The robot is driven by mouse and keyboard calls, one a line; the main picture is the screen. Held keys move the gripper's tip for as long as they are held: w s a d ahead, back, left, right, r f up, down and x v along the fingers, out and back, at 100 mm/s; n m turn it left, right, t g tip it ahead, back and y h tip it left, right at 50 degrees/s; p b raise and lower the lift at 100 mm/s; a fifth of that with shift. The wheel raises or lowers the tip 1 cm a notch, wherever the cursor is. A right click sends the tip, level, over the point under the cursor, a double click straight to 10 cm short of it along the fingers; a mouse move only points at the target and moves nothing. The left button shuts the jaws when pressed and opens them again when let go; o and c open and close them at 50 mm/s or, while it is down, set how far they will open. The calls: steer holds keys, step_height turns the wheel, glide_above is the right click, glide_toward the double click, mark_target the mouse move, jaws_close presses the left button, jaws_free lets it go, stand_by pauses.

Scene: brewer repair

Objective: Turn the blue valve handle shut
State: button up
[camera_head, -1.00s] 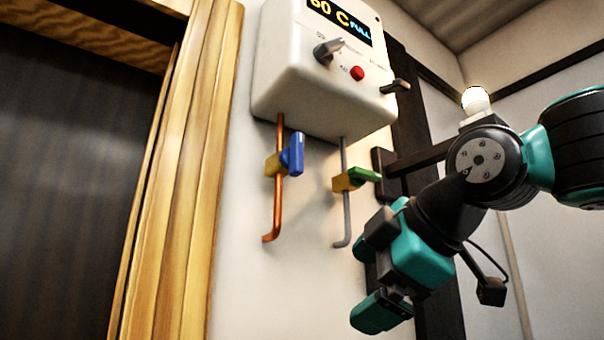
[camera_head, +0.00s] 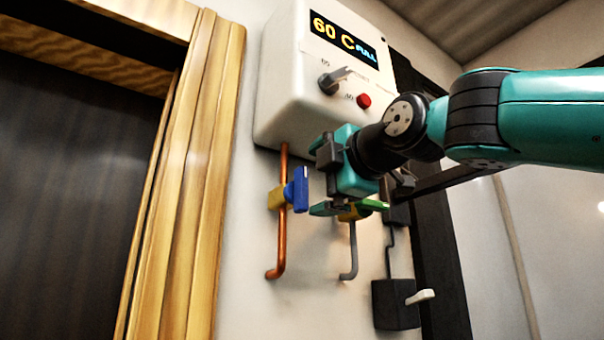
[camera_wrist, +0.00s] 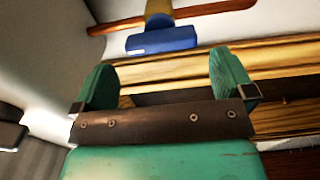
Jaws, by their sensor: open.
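The blue valve handle (camera_head: 298,189) sits on a yellow valve body (camera_head: 276,197) on the copper pipe (camera_head: 282,246) under the white brewer. The handle stands upright, roughly in line with the pipe. My gripper (camera_head: 325,208) is just right of the handle and apart from it; one finger is largely hidden in this view. In the wrist view my gripper (camera_wrist: 166,72) is open and empty. The blue handle (camera_wrist: 162,40) shows there beyond the fingertips, roughly centred between them and parallel to the pipe.
The white brewer (camera_head: 288,90) hangs above the valves. A green-handled valve (camera_head: 372,205) on the grey pipe (camera_head: 352,255) is close beside my gripper, partly covered. A dark box with a pale lever (camera_head: 396,305) is lower right. Wooden door trim (camera_head: 200,170) stands left.

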mark_target(305, 185)
steer(key=p+x, duration=0.2)
steer(key=x, duration=0.2)
steer(key=shift+w+a+r, duration=0.15)
steer(key=shift+w+a, duration=0.05)
steer(key=shift+w, duration=0.05)
steer(key=shift+w+a, duration=0.35)
steer(key=shift+w, duration=0.2)
steer(key=c, duration=0.6)
